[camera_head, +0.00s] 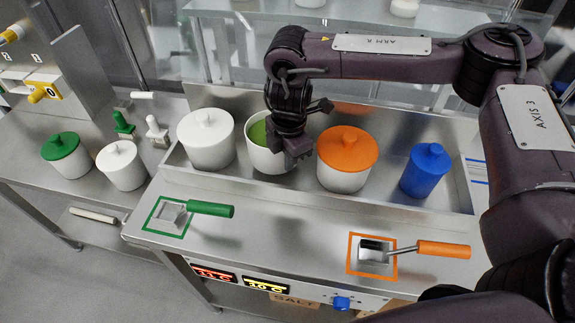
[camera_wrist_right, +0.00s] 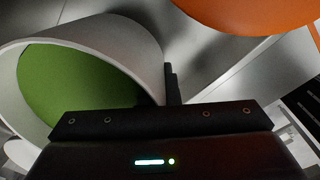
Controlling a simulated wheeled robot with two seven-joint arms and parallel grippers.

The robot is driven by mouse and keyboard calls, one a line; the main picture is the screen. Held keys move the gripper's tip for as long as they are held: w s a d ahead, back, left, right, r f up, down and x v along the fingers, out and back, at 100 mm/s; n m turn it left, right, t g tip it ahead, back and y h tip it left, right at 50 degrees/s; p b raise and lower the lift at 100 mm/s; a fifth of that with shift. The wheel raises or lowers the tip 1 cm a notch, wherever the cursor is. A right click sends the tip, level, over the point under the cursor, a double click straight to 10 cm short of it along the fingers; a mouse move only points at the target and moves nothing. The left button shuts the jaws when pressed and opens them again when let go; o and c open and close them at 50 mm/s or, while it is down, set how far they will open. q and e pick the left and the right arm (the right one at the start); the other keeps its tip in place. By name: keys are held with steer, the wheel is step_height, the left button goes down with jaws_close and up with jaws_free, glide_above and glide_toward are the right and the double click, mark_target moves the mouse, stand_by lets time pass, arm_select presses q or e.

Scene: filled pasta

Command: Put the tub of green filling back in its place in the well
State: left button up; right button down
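The tub of green filling (camera_head: 262,162) is white, lidless and upright in the steel well (camera_head: 400,202), between the white-lidded and orange-lidded tubs. Its green filling (camera_head: 258,133) shows at the mouth. My right gripper (camera_head: 292,158) points down at the tub's right side and covers part of its rim. In the right wrist view, the tub's white wall (camera_wrist_right: 120,38) and green inside (camera_wrist_right: 70,85) fill the left. One dark finger (camera_wrist_right: 173,88) stands beside the outer wall. I cannot see the other finger or whether the wall is gripped. My left gripper is not in view.
The white-lidded tub (camera_head: 207,150) is close on the left, the orange-lidded tub (camera_head: 345,170) close on the right. A blue tub (camera_head: 425,172) stands farther right. Green-handled (camera_head: 210,209) and orange-handled (camera_head: 440,249) scoops lie on the front counter, with bare steel between them.

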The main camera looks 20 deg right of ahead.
step_height(320, 180, down, 3)
steer(key=shift+w+r, duration=0.1)
steer(key=shift+r, duration=0.05)
steer(key=c, duration=2.1)
jaws_free()
steer(key=shift+f, duration=0.25)
steer(key=o, duration=0.4)
steer(key=shift+r, duration=0.1)
